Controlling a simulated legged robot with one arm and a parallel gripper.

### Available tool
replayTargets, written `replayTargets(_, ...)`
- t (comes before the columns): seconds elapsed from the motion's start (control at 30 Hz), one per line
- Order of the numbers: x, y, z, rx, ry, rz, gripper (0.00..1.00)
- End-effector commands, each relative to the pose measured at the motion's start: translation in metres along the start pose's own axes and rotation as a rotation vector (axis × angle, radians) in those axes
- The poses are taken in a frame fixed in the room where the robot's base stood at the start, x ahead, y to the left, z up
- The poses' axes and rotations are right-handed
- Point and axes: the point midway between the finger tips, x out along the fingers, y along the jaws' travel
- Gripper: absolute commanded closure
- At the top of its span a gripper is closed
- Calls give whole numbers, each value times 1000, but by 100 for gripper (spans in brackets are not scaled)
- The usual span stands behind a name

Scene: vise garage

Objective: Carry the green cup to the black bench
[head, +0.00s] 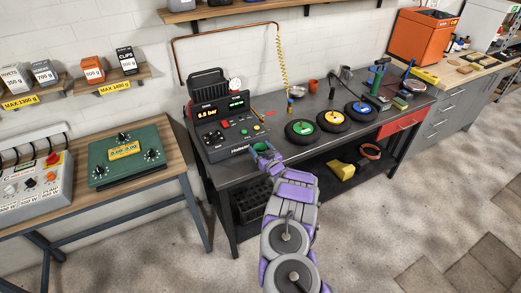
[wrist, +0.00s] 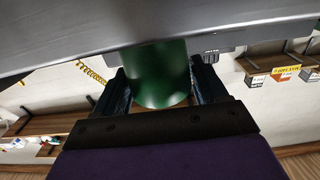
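The green cup (head: 262,147) is at the near left edge of the black bench (head: 235,172), in front of the air compressor unit. My gripper (head: 264,155) is around the cup. In the upside-down wrist view, the green cup (wrist: 158,78) sits between the two dark fingers of my gripper (wrist: 160,85), one close against each side. The bench surface (wrist: 60,30) meets the cup's base end; I cannot tell whether it touches or is slightly above. Part of the cup is hidden by the fingers in the head view.
The compressor unit (head: 222,125) stands just behind the cup. Wheels with green, yellow and blue hubs (head: 332,121) lie to the right. A narrow strip of bench front is clear.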

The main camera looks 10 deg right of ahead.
Motion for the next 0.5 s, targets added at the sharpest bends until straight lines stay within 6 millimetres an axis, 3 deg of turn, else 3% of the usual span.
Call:
replayTargets(0.2,1,-2,0,-1,0,-1,9)
replayTargets(0.5,-2,1,-1,2,0,1,9)
